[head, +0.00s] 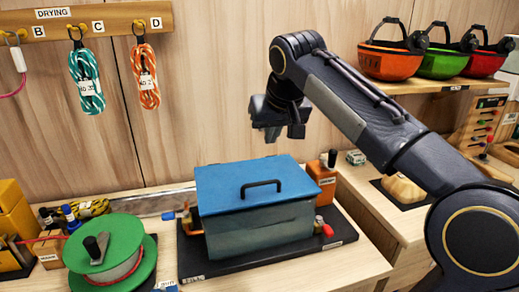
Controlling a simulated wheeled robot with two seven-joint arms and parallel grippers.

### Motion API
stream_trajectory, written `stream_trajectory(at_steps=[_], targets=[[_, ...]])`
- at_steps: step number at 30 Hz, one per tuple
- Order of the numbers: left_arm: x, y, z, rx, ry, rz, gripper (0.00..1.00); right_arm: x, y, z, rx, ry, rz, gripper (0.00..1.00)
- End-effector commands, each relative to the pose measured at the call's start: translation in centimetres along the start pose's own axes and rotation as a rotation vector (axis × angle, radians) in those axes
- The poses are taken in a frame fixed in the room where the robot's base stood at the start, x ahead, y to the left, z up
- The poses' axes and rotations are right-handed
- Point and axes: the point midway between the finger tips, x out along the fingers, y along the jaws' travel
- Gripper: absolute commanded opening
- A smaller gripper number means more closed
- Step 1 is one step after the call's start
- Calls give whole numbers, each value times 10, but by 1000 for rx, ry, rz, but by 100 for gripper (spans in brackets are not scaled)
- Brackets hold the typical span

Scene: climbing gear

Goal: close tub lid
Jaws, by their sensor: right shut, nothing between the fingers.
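The tub (262,230) is a grey-green box on a dark base board on the bench. Its blue lid (257,187), with a black handle on top, lies over the tub's opening and looks shut or nearly so. I cannot tell whether the lid is fully seated. My right gripper (284,135) is above and behind the lid, apart from it, with its fingers together and empty. My right arm reaches in from the right. My left gripper is not in view.
A green reel (110,257) is at front left. Coiled ropes (86,80) hang from the drying rail (105,22). Helmets (390,62) sit on a shelf at upper right. Air above the lid is clear.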

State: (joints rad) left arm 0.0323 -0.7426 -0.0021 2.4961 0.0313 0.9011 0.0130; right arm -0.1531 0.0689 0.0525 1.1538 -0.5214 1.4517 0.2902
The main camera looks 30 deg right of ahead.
Motion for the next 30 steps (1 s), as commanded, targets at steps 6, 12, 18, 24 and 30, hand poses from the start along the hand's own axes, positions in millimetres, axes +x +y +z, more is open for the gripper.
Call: stream_trajectory(at_steps=[6,12,18,24,30], targets=[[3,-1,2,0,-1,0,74,24,0,2,-1,-7,0,0],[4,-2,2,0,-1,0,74,66,0,2,-1,-9,1,0],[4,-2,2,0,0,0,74,106,0,3,-1,-7,0,0],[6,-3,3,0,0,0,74,122,0,23,-1,-4,0,0],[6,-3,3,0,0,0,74,128,0,29,0,-2,-1,0]])
